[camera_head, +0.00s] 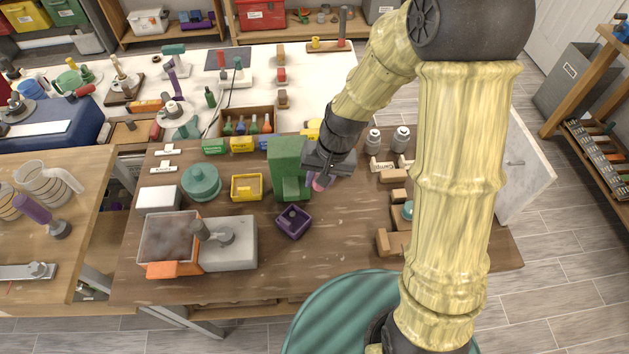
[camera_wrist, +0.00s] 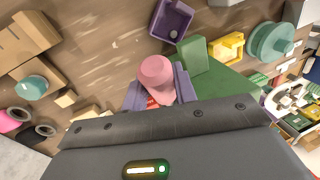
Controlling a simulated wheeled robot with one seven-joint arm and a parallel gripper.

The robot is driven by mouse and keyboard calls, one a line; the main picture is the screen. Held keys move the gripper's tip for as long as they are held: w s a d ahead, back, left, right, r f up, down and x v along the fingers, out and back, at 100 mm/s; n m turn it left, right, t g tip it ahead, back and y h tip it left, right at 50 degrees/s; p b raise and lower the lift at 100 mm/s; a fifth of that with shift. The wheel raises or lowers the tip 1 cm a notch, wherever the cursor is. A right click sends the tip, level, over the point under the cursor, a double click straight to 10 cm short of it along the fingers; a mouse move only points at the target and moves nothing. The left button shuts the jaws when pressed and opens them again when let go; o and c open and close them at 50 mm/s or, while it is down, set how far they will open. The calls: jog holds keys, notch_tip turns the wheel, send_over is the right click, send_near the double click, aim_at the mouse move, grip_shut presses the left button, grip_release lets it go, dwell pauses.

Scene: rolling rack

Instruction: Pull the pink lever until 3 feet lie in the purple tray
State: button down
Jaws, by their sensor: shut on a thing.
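The pink lever (camera_wrist: 156,72) shows a round knob in the wrist view, between the fingers of my gripper (camera_wrist: 160,95), which is shut on it. In the head view my gripper (camera_head: 320,178) is at the right side of the green dispenser (camera_head: 289,153), and only a little pink shows there. The purple tray (camera_head: 281,231) stands on the table just in front of the dispenser. It also shows in the wrist view (camera_wrist: 160,26), with a small greyish piece inside near one end. I cannot tell for certain whether that is a foot.
A yellow tray (camera_head: 234,195) and a teal round pot (camera_head: 201,182) stand left of the dispenser. A grey box with a tool (camera_head: 240,250) stands at the front left. Wooden blocks (camera_head: 393,176) stand on the right. Bare wood lies in front of the purple tray.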

jog(key=shift+s+f+t+b, duration=0.25)
jog(key=shift+f+t+b, duration=0.15)
jog(key=shift+b, duration=0.15)
jog(key=c, duration=1.1)
grip_release()
jog(key=shift+r, duration=0.1)
jog(key=shift+r, duration=0.1)
jog(key=shift+d+r, duration=0.15)
jog(key=shift+r, duration=0.35)
jog(key=v, duration=1.6)
jog(key=shift+b, duration=0.45)
jog(key=shift+d, duration=0.1)
